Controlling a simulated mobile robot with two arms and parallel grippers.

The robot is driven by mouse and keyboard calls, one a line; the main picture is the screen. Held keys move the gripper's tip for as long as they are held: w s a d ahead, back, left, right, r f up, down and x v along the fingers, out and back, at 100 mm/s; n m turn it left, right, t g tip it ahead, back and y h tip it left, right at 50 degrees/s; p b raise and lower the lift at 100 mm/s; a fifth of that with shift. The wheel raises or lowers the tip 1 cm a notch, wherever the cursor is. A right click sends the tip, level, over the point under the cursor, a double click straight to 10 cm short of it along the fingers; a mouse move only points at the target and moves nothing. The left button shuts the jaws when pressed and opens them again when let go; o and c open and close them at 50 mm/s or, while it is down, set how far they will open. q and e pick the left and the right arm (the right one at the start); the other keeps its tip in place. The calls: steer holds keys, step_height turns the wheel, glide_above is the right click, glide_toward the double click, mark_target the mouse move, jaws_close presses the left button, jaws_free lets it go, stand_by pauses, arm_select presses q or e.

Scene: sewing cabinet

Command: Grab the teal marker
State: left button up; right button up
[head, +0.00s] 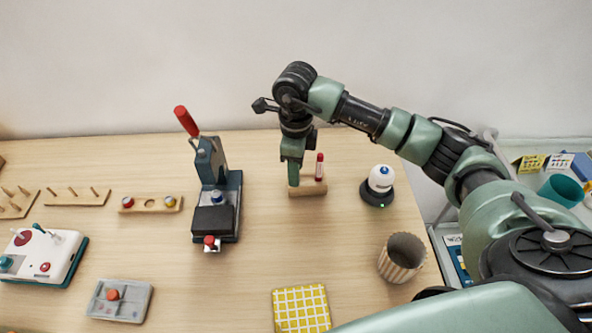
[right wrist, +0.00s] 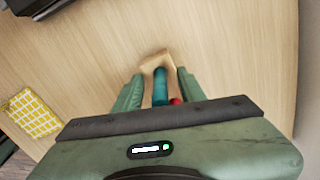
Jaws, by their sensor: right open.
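The teal marker (right wrist: 160,88) stands in a small wooden block (right wrist: 155,62) in the right wrist view. My right gripper (right wrist: 160,93) is open, pointing down, with one finger on each side of the teal marker. In the head view my right gripper (head: 293,176) is over the left part of the wooden block (head: 308,190) and hides the teal marker. I cannot tell whether either finger touches the marker. My left gripper is not in view.
A red marker (head: 320,166) stands in the same block, close beside the right gripper. A white dome device (head: 381,180) is to the right and a fluted cup (head: 401,257) nearer the front. A red-handled press (head: 212,190) stands left. A yellow checked cloth (head: 301,309) lies in front.

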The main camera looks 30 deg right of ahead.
jaws_close()
steer(key=shift+r, duration=0.1)
